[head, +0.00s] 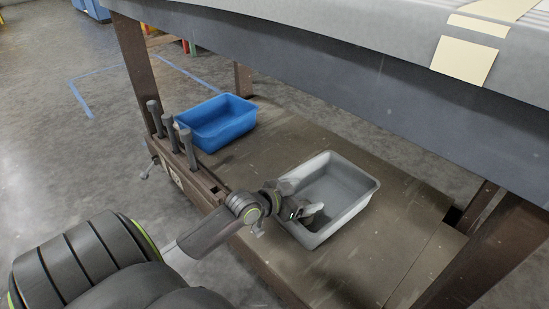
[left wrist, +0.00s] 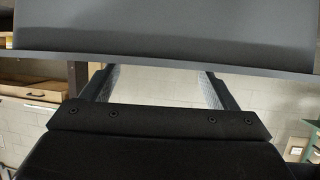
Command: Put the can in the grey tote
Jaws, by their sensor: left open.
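The grey tote (head: 349,172) stands on the brown lower shelf of the cart in the head view. Its visible inside looks bare, but my gripper hides part of its left side. My left gripper (head: 314,211) is at the tote's left side, over or inside its opening; I cannot tell its exact height. In the left wrist view its two fingers (left wrist: 154,82) are spread with nothing between them. I see no can in either view. My right gripper is not in view.
A blue tote (head: 222,132) stands farther back on the same shelf (head: 265,158). Several dark upright handles (head: 171,128) line the shelf's left edge. The grey padded top (head: 330,65) overhangs the shelf, with brown legs (head: 133,65) at its corners.

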